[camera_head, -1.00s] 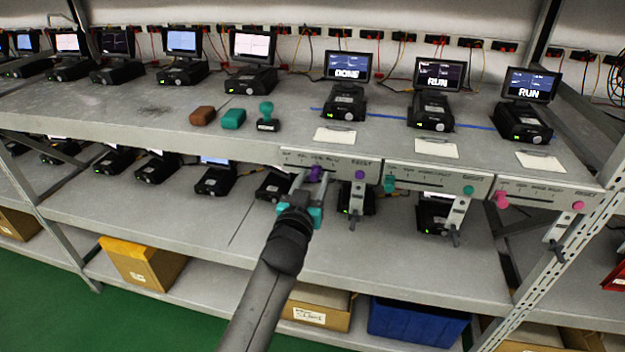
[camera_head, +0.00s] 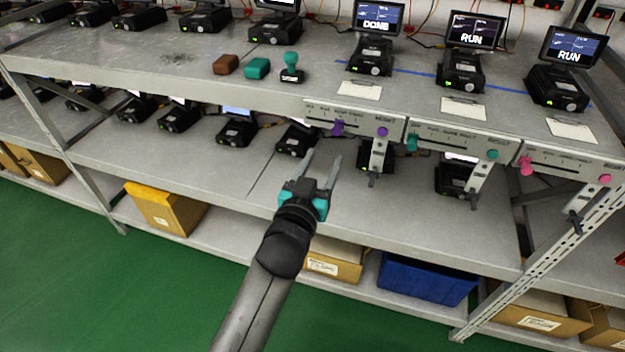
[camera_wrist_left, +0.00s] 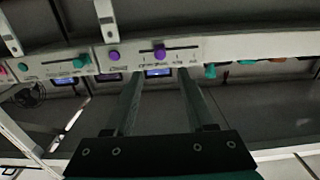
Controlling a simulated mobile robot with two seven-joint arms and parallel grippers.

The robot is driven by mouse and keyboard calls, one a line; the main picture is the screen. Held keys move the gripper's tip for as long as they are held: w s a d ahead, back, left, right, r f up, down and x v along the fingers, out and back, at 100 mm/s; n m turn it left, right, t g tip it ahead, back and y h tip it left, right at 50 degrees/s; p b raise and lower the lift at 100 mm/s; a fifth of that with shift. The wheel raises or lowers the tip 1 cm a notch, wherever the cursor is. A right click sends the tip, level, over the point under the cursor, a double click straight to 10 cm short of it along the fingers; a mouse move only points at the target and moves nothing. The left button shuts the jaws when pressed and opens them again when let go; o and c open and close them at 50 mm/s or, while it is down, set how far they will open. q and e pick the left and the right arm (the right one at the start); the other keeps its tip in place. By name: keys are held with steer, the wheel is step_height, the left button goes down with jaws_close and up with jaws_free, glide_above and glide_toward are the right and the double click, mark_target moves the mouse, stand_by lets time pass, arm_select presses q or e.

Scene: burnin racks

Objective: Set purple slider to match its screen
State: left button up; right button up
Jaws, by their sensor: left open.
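The screen (camera_head: 378,17) above reads DONE. My left gripper (camera_head: 322,160) is open and empty, apart from the slider and below it, with the fingers pointing at the panel. In the left wrist view the slider (camera_wrist_left: 160,51) shows just beyond the gap between the fingertips (camera_wrist_left: 160,75). The panel's small labels are too blurred to read. My right gripper is not in view.
A teal slider (camera_head: 412,143) and a pink slider (camera_head: 527,166) sit on panels to the right, below screens reading RUN. Brown (camera_head: 226,65) and teal (camera_head: 257,68) blocks and a teal-handled stamp (camera_head: 291,70) lie on the upper shelf. The lower shelf stands below my gripper.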

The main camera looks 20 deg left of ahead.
arm_select(q)
steer(key=shift+s+a, duration=0.1)
steer(key=shift+s, duration=2.85)
steer(key=s+f+m+g+b, duration=0.1)
steer(key=s+f+g, duration=0.2)
steer(key=f, duration=0.8)
steer(key=s+f+g, duration=0.2)
steer(key=s+f, duration=0.2)
steer(key=f, duration=0.7)
steer(key=s+f+m+g+b, duration=0.1)
steer(key=s+f+g, duration=0.2)
steer(key=f, duration=0.8)
steer(key=s+a+f+g, duration=0.2)
steer(key=s+f, duration=0.4)
steer(key=s, duration=0.4)
steer(key=s+a+f+g+b, duration=0.1)
steer(key=s+a+f+g, duration=0.1)
steer(key=s+f+g, duration=0.2)
steer(key=s+a+f+g+b, duration=0.1)
steer(key=s+a+f+g, duration=0.1)
steer(key=s+f, duration=0.8)
steer(key=s+g, duration=0.1)
steer(key=s, duration=0.4)
steer(key=shift+s+a+y, duration=0.3)
steer(key=shift+s+a, duration=0.1)
